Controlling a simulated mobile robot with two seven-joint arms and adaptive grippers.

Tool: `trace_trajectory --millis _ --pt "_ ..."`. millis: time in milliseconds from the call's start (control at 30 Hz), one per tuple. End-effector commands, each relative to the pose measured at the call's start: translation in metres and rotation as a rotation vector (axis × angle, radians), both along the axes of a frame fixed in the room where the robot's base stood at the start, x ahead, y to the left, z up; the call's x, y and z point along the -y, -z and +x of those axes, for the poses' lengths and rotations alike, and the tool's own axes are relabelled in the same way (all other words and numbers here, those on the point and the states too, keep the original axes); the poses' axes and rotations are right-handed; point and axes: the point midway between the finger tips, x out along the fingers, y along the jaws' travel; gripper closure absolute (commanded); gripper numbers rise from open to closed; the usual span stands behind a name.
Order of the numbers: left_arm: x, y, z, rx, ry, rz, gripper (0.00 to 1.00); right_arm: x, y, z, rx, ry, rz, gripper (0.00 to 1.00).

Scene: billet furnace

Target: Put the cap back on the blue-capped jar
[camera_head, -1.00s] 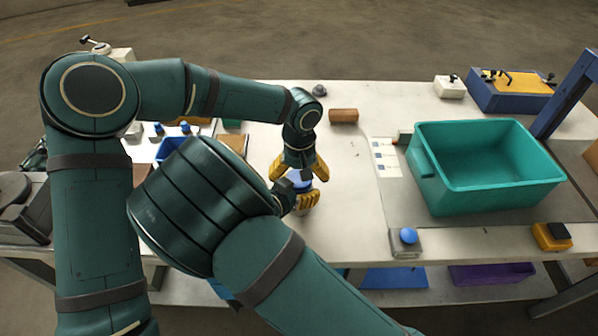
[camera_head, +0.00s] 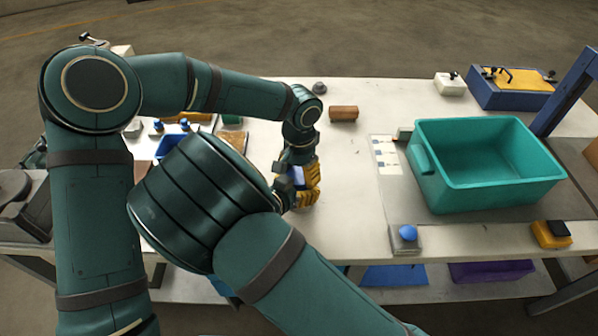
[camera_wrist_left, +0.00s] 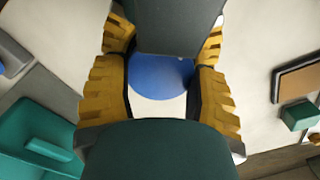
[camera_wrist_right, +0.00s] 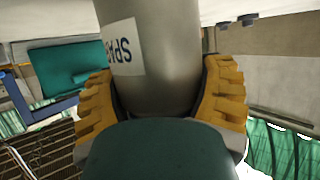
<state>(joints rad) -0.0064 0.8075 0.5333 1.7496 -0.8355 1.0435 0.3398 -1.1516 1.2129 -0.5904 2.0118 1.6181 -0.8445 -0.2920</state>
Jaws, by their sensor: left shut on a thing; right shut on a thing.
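The blue cap (camera_wrist_left: 160,75) shows as a blue disc between the yellow fingers of my left gripper (camera_wrist_left: 163,88) in the left wrist view. The grey jar (camera_wrist_right: 160,60), with a white label, is between the fingers of my right gripper (camera_wrist_right: 162,100) in the right wrist view. Both grippers are shut on these things. In the head view my left gripper (camera_head: 298,174) is directly above my right gripper (camera_head: 306,196), and a little blue shows between the fingers. The fingers hide the joint between cap and jar, so I cannot tell how the cap sits.
A teal bin (camera_head: 485,195) stands at the right of the white table (camera_head: 345,215). A blue button box (camera_head: 406,238) is near the front edge.

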Motion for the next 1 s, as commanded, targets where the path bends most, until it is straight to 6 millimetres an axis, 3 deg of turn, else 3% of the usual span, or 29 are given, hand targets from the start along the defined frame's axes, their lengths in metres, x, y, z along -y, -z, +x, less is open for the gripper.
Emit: trace_trajectory --millis 100,300,667,700,733,767,1000 --pt "-0.0001 0.0002 0.0004 -0.001 0.203 -0.004 0.83 0.0 -0.0009 0.0002 0.002 0.0 0.0 1.0" --pt "-0.0002 0.0006 0.0004 -0.004 0.429 -0.008 0.83 -0.0001 -0.0009 0.0002 0.002 0.0 0.0 1.0" --pt "-0.0004 0.0008 0.0005 -0.005 0.472 -0.008 0.83 -0.0001 -0.001 0.0002 0.002 0.0 0.0 1.0" --pt "-0.0004 0.0008 0.0005 -0.005 0.472 -0.008 0.31 -0.0001 -0.001 0.0002 0.002 0.0 0.0 1.0" --pt "-0.0004 0.0008 0.0005 -0.005 0.472 -0.008 0.2 -0.0001 -0.001 0.0002 0.002 0.0 0.0 1.0" --pt "-0.0004 0.0008 0.0005 -0.005 0.472 -0.008 0.15 -0.0001 -0.001 0.0002 0.002 0.0 0.0 1.0" --pt "-0.0001 0.0006 0.0002 -0.005 0.471 -0.008 0.15 -0.0001 -0.0008 0.0002 0.002 0.0 0.0 1.0"
